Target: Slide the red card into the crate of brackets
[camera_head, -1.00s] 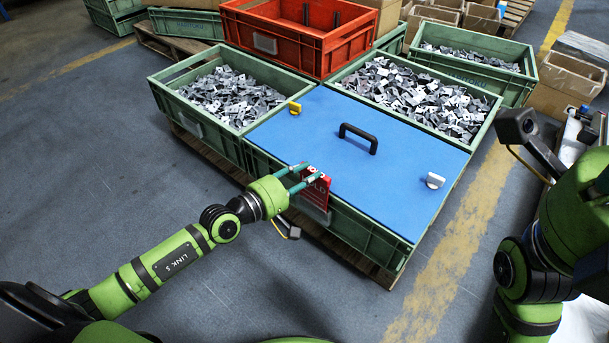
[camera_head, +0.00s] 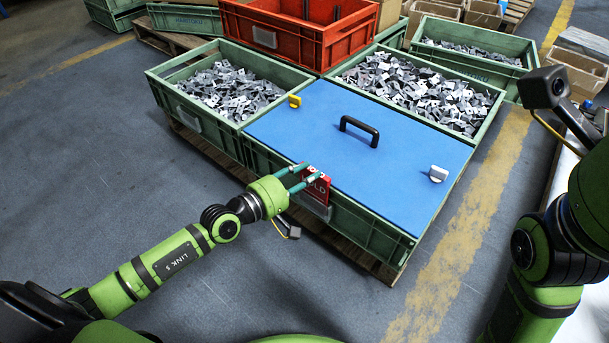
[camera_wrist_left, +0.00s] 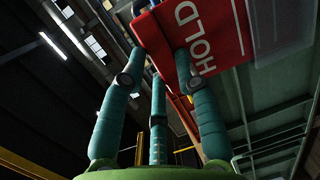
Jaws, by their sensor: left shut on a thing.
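My left gripper (camera_head: 310,172) is shut on the red card (camera_head: 320,191) near the front edge of the blue lid (camera_head: 400,185). The card hangs in front of the green crate under that lid (camera_head: 368,234); whether it touches the crate I cannot tell. In the left wrist view the card (camera_wrist_left: 215,35) shows white "HOLD" lettering above the fingers. Grey metal brackets fill a green crate at the left (camera_head: 215,133) and another behind the lid (camera_head: 489,121). My right arm is at the right edge; its fingers are out of view.
The lid carries a black handle (camera_head: 359,130), a yellow clip (camera_head: 295,101) and a white clip (camera_head: 438,174). A red-orange crate (camera_head: 290,45) stands behind. Another bracket crate (camera_head: 480,70) is at the back right. The floor at the left is clear.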

